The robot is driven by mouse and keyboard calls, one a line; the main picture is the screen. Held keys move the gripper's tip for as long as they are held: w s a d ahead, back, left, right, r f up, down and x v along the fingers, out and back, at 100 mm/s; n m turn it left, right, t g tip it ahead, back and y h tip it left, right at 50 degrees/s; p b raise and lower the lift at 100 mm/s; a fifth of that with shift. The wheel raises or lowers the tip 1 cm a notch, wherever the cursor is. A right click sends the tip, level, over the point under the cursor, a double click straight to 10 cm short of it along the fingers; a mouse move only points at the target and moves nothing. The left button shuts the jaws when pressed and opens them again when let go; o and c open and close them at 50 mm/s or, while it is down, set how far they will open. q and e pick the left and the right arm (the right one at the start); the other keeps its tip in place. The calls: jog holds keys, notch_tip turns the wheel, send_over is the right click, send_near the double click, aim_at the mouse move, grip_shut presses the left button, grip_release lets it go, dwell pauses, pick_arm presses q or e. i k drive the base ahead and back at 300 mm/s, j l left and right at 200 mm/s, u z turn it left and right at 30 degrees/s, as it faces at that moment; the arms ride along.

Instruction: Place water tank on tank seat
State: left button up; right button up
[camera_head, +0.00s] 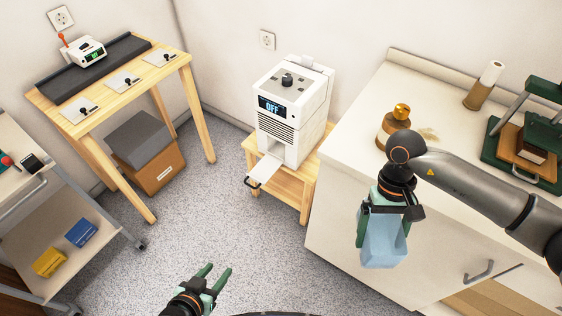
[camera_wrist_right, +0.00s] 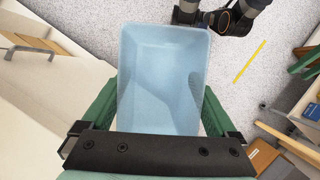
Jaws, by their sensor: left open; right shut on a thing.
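A translucent light-blue water tank (camera_head: 383,245) hangs upright below my right gripper (camera_head: 388,208), in front of the white cabinet. My right gripper is shut on it. In the right wrist view the tank (camera_wrist_right: 163,80) shows as an open box between the green fingers. A white machine (camera_head: 292,110) with a display reading OFF stands on a small wooden stand; the tank seat may be part of it, but I cannot tell where. A white tray with a dark handle (camera_head: 265,172) sticks out at its lower front. My left gripper (camera_head: 217,278) is open and empty over the floor.
The white counter (camera_head: 345,150) at the right carries a round brown-and-gold object (camera_head: 393,125), a cylinder (camera_head: 484,86) and a green press-like device (camera_head: 530,135). A wooden table (camera_head: 120,85) and a cart (camera_head: 60,225) stand at the left. Open floor (camera_head: 190,225) lies between.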

aim_at(265, 169)
jog(key=i+j, duration=0.15)
jog(key=j, duration=0.2)
jog(key=i+j, duration=0.15)
jog(key=j, duration=0.2)
jog(key=i+j, duration=0.1)
jog(key=j, duration=0.25)
jog(key=i+j, duration=0.15)
jog(key=j, duration=0.2)
jog(key=i+j, duration=0.15)
jog(key=j, duration=0.2)
